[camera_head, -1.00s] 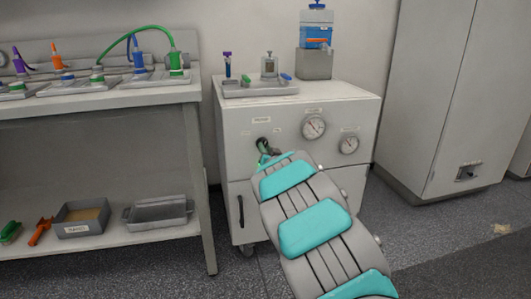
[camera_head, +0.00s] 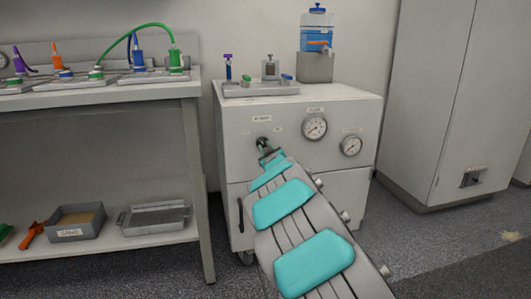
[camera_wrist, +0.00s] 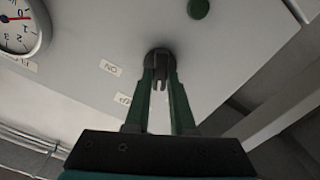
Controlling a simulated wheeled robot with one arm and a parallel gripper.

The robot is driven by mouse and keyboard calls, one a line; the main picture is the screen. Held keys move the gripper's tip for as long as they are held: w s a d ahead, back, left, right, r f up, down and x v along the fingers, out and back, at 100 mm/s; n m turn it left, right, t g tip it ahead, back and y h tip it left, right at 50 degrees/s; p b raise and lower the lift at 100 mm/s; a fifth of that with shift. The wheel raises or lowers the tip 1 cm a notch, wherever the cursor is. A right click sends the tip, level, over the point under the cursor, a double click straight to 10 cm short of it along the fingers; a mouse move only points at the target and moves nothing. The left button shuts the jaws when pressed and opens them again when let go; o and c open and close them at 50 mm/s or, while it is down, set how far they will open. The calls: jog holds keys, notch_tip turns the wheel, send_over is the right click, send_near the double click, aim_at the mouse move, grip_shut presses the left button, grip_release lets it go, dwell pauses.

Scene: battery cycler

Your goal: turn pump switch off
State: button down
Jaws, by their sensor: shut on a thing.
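The pump switch (camera_wrist: 160,55) is a dark round knob with a small lever on the front of the white cabinet (camera_head: 230,165). In the head view, the switch (camera_head: 262,143) sits under a label, left of two gauges. My gripper (camera_wrist: 160,82) has its two green fingers closed around the switch lever in the wrist view. In the head view my gripper (camera_head: 266,152) reaches the cabinet front at the switch. An ON label (camera_wrist: 110,67) and a partly hidden OFF label (camera_wrist: 123,99) appear upside down beside the switch. The fingers hide part of the lever.
A gauge (camera_head: 314,127) and a second gauge (camera_head: 350,146) stick out right of the switch. A tray (camera_head: 262,90) and a blue bottle (camera_head: 316,38) stand on top. A workbench (camera_head: 150,95) is at left and a tall cabinet (camera_head: 430,110) at right.

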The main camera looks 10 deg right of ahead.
jog(key=shift+n, duration=0.4)
jog(key=c, duration=0.8)
grip_release()
jog(key=shift+o, duration=0.2)
jog(key=s, duration=0.8)
jog(key=shift+w, duration=0.1)
